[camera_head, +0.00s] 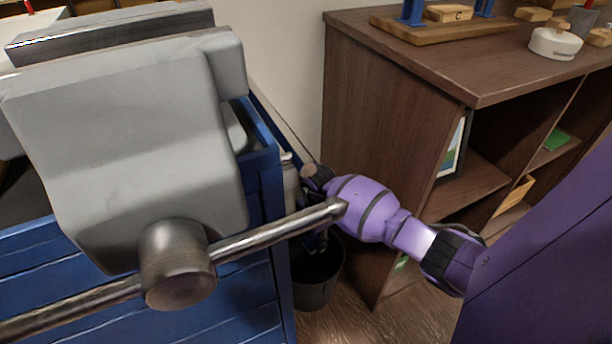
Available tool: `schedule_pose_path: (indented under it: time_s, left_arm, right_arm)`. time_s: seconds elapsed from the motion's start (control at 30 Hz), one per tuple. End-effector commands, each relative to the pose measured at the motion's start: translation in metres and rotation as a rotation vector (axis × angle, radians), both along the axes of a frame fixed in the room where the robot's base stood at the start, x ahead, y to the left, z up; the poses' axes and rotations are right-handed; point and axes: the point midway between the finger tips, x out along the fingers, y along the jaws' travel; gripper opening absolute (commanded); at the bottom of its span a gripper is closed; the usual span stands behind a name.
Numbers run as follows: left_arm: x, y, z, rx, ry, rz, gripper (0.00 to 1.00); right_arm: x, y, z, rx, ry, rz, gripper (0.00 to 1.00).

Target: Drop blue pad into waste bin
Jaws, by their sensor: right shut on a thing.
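The dark waste bin (318,283) stands on the floor between the blue workbench and the brown shelf unit. Its rim and inside are partly covered by my right arm and the vise handle. My purple right arm reaches in from the right, and its right gripper (323,240) points down above the bin. The gripper is mostly hidden behind the vise handle and my wrist. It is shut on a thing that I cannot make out. No blue pad can be clearly seen. My left gripper is not in view.
A large grey vise (130,140) with a long metal handle (280,229) is on the blue workbench (250,300), close to my right wrist. A brown shelf unit (375,120) stands right behind the bin. Wooden floor (400,318) shows at the lower right.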

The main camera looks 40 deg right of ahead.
Motion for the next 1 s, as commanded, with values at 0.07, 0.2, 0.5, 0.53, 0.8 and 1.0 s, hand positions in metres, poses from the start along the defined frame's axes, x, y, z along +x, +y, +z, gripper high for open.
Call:
schedule_pose_path:
  time_s: [0.07, 0.2, 0.5, 0.53, 0.8, 1.0]
  left_arm:
    - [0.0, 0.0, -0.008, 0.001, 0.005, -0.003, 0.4]
    - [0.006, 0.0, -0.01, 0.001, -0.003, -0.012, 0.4]
    - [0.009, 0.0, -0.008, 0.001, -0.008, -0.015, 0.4]
    - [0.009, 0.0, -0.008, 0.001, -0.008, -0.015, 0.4]
    - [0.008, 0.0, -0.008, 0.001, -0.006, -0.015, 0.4]
    - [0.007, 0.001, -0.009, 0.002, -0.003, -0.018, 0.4]
  right_arm:
    - [-0.001, 0.0, -0.013, 0.0, 0.002, 0.0, 0.14]
    - [0.0, 0.0, -0.02, 0.001, 0.001, 0.0, 0.14]
    - [0.0, 0.0, -0.019, 0.0, -0.001, 0.0, 0.43]
    - [0.0, 0.0, -0.019, 0.0, -0.001, 0.0, 0.47]
    - [0.0, 0.0, -0.019, -0.001, -0.001, 0.0, 0.6]
    - [0.001, -0.001, -0.015, -0.002, -0.002, 0.001, 0.6]
